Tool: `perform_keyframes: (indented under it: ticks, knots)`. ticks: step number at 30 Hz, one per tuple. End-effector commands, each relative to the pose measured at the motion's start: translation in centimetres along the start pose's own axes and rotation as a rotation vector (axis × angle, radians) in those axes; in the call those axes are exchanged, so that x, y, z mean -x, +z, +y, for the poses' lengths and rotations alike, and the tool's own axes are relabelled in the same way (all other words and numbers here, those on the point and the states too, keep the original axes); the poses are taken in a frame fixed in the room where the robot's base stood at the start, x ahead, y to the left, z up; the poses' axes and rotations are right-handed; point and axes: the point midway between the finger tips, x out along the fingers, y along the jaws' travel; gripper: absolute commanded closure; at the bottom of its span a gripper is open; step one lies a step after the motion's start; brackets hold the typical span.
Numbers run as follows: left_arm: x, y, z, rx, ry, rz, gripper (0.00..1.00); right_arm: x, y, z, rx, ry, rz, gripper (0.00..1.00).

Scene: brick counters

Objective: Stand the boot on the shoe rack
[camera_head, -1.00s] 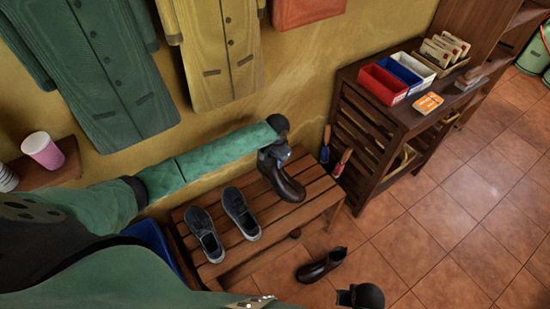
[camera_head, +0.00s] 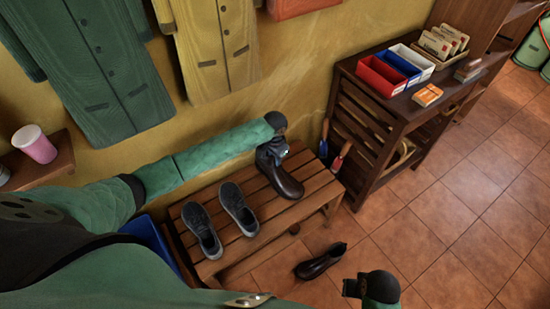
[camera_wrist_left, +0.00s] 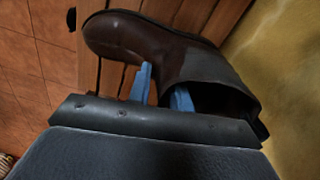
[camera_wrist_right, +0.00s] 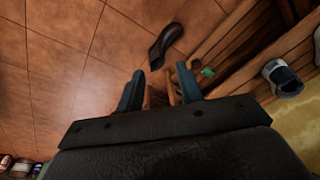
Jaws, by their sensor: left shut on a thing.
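The dark brown boot (camera_head: 286,184) is upright at the right part of the slatted wooden shoe rack (camera_head: 258,241), sole at the slats. I cannot tell whether it bears fully on them. My left gripper (camera_head: 275,149) is shut on the boot's shaft. In the left wrist view the boot (camera_wrist_left: 150,40) shows with the blue fingers (camera_wrist_left: 161,90) at its shaft, the right finger near the opening. My right gripper (camera_head: 352,288) is above the floor, and the right wrist view shows its fingers (camera_wrist_right: 160,88) apart and empty.
Two grey shoes (camera_head: 201,231) (camera_head: 238,209) stand on the rack left of the boot. A dark shoe (camera_head: 320,261) lies on the tiled floor in front. A dark shelf with bins (camera_head: 383,76) stands to the right. Coats hang on the wall behind.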

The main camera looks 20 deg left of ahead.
Motion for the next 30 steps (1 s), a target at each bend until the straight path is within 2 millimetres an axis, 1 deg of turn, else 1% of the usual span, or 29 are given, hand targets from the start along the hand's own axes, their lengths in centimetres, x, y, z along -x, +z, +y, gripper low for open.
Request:
perform_keyframes:
  ticks: [12,24,30]
  knots:
    - [-1.3,0.0,0.0,0.0,0.0,0.001,1.0,3.8,0.0,-0.6,0.003,-0.012,0.019,0.64]
    - [-2.5,0.0,-0.1,0.0,0.0,0.001,1.0,7.5,0.5,-1.2,0.007,-0.026,0.036,0.64]
    - [-3.4,0.0,-0.1,0.0,0.0,0.001,1.0,5.8,-0.1,-2.1,0.02,-0.047,0.068,0.64]
